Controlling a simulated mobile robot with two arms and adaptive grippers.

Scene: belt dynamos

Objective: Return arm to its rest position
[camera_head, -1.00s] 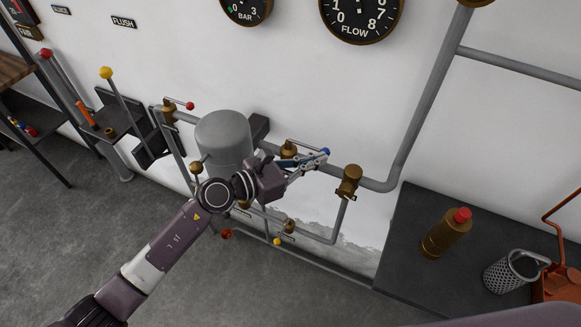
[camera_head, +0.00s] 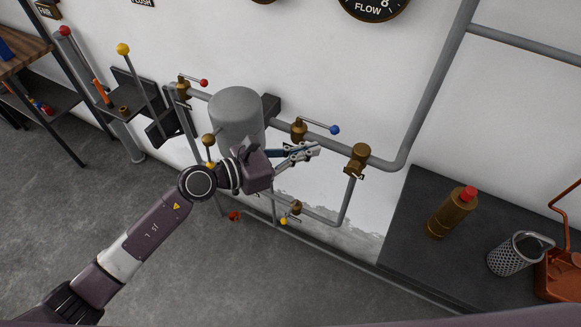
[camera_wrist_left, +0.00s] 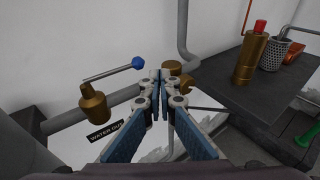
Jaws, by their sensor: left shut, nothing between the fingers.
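My left arm comes in from the lower left in the head view. Its gripper (camera_head: 308,150) is shut and empty, in front of the grey pipes just below the blue-knobbed valve lever (camera_head: 335,130). In the left wrist view the gripper's fingers (camera_wrist_left: 160,78) meet at the tips with nothing between them. The blue knob (camera_wrist_left: 138,62) shows there just left of the fingertips, apart from them, on a lever over a brass valve (camera_wrist_left: 93,105) labelled WATER OUT. My right gripper is not in view.
A grey tank (camera_head: 237,112) stands close behind the wrist, with a brass valve (camera_head: 360,155) to the right. A dark table (camera_head: 405,235) holds a brass bottle (camera_head: 452,212) and a mesh basket (camera_head: 508,256). Levers with red and yellow knobs (camera_head: 123,49) stand left. The floor is clear in front.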

